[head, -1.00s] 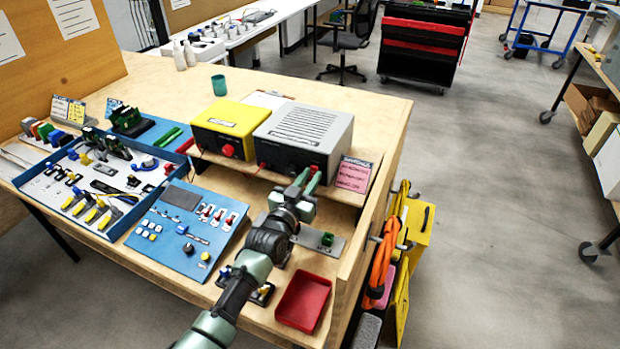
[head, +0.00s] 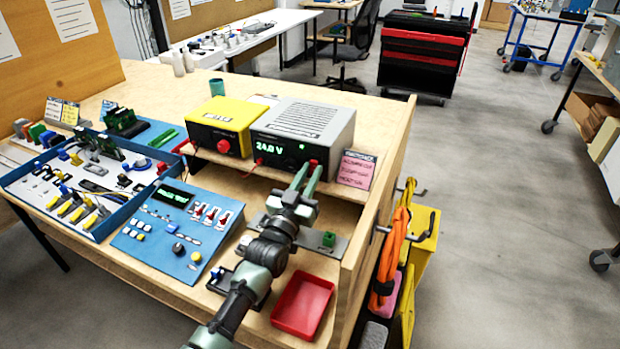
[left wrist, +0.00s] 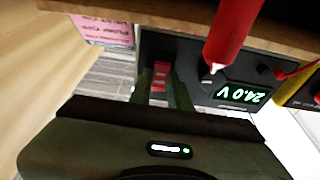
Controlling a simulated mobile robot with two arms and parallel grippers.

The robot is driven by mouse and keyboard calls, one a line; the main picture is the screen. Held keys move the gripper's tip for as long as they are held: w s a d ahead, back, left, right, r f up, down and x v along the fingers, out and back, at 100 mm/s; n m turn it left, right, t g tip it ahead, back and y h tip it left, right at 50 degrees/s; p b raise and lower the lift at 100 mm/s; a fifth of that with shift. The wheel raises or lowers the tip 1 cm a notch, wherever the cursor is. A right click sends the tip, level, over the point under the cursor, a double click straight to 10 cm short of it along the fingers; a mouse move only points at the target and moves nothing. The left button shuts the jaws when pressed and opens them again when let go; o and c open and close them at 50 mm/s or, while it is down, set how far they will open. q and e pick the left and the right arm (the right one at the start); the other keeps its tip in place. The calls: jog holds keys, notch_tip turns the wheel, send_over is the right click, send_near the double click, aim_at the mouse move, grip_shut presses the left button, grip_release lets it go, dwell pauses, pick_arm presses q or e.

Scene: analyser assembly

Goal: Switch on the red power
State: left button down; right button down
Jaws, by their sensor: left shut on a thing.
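The grey power supply (head: 301,122) stands on the bench shelf, and its front display (head: 284,149) is lit green and reads 24.0 V. A red power switch (head: 313,163) sits at the right of its front face. It also shows in the left wrist view (left wrist: 161,72), which is upside down. My left gripper (head: 307,174) reaches up from the front, its two fingers close together at the switch and shut on it. The fingertips partly hide the switch. My right gripper is in neither current view.
A blue control panel (head: 165,262), a blue-edged tray of parts (head: 105,231) and a red tray (head: 303,305) lie in front.

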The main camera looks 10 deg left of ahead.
pick_arm(q)
jog(key=c, duration=1.3)
grip_release()
jog(key=shift+s, duration=0.1)
jog(key=shift+v, duration=3.9)
